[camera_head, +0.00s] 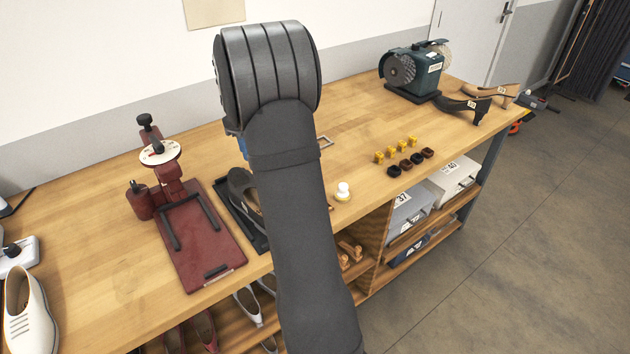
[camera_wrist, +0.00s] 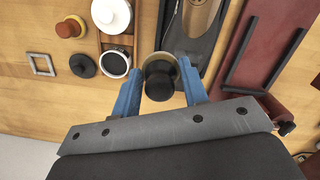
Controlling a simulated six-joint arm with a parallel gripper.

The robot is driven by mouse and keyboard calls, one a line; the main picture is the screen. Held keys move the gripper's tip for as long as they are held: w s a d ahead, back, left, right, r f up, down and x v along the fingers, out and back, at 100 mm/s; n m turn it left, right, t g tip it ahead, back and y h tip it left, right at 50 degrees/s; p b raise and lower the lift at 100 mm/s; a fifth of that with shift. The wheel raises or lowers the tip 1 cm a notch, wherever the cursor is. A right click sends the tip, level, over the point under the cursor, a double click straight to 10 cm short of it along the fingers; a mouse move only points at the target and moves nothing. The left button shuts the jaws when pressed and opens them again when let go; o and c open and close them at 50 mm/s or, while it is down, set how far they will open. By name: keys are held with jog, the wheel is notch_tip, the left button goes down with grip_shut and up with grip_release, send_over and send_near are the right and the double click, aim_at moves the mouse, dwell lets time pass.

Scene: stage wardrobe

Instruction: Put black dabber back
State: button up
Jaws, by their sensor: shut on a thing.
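In the wrist view, my gripper (camera_wrist: 159,77) has its two blue fingers on either side of a black-knobbed dabber (camera_wrist: 158,86) with a pale, tan round part. The fingers are shut on it. It appears in front of the near end of a black tray (camera_wrist: 176,45) holding a dark shoe with a tan inside (camera_wrist: 197,17). Whether it touches the tray or bench cannot be told. To its left, a wooden holder (camera_wrist: 118,38) carries a white-rimmed dark tin (camera_wrist: 115,63) and a white round piece (camera_wrist: 110,13). In the head view, my arm hides the dabber and holder.
A dark red stand (camera_head: 205,245) is left of the black tray (camera_head: 257,235). A black round piece (camera_wrist: 83,65), a square frame (camera_wrist: 42,65) and an orange-topped knob (camera_wrist: 69,28) lie beyond the holder. Small yellow (camera_head: 402,148) and dark blocks (camera_head: 408,164) stand farther right.

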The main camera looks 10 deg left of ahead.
jog(key=w+d+f, duration=0.1)
jog(key=d, duration=1.4)
jog(key=w+d+f, duration=0.1)
jog(key=w+d, duration=0.1)
jog(key=d, duration=1.2)
jog(key=w+a+f, duration=0.1)
jog(key=a+f, duration=0.1)
jog(key=a, duration=0.1)
jog(key=w+a+f, duration=0.1)
jog(key=a+f, duration=0.2)
jog(key=w+a+f, duration=0.2)
jog(key=a, duration=0.2)
jog(key=shift+f, duration=0.15)
jog(key=shift+a+f, duration=0.1)
jog(key=shift+f, duration=1.95)
jog(key=shift+f, duration=0.15)
jog(key=o, duration=0.9)
jog(key=shift+o, duration=0.2)
